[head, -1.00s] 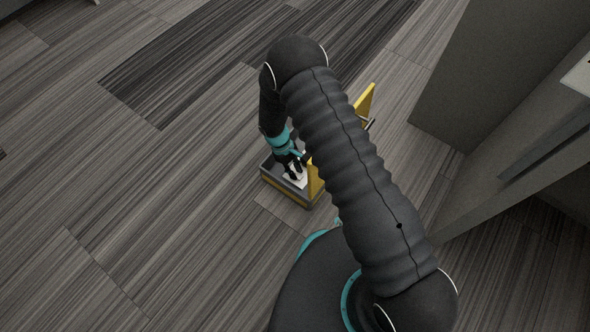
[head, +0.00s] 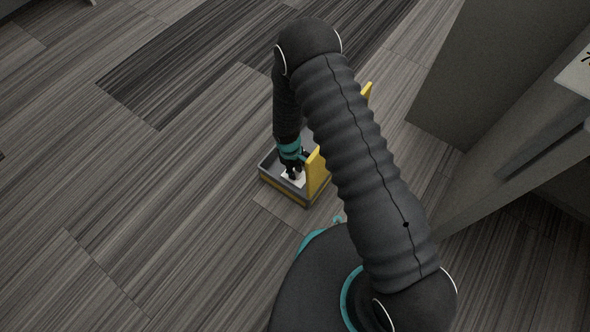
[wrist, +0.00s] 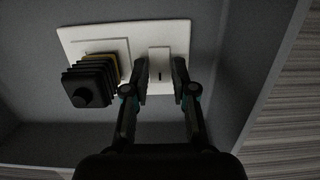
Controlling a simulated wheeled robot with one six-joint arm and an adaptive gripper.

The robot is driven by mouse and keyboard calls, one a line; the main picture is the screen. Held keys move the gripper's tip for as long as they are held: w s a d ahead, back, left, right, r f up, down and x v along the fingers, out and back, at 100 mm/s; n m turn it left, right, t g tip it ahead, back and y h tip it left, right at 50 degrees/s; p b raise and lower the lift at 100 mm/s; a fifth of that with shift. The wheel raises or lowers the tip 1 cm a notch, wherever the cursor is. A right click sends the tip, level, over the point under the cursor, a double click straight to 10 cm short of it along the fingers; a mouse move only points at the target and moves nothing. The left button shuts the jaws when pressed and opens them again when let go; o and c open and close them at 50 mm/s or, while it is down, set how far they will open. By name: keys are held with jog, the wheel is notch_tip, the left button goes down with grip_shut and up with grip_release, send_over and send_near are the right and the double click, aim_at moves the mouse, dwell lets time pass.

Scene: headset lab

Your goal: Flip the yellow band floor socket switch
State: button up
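The floor socket is an open grey box with a yellow band (head: 283,196) on its outside and a yellow lid (head: 316,174) standing up. Inside is a white socket plate (wrist: 206,45). A black plug (wrist: 92,82) with a yellowish ring sits in its left part in the wrist view. A white switch (wrist: 160,75) with a small dark mark is on the right part of the plate. My gripper (wrist: 162,66) reaches down into the box, its fingertips apart, one on each side of the switch. I cannot tell whether they touch it.
Grey box walls (wrist: 255,70) stand close around the plate. A grey cabinet or desk panel (head: 490,75) rises to the right in the head view. The striped carpet (head: 130,200) to the left is clear.

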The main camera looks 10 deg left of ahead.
jog(key=shift+r, duration=0.1)
notch_tip(320, 180, up, 12)
jog(key=a, duration=0.1)
jog(key=shift+w+a, duration=0.25)
jog(key=shift+w, duration=0.05)
dwell(0.4)
dwell(0.4)
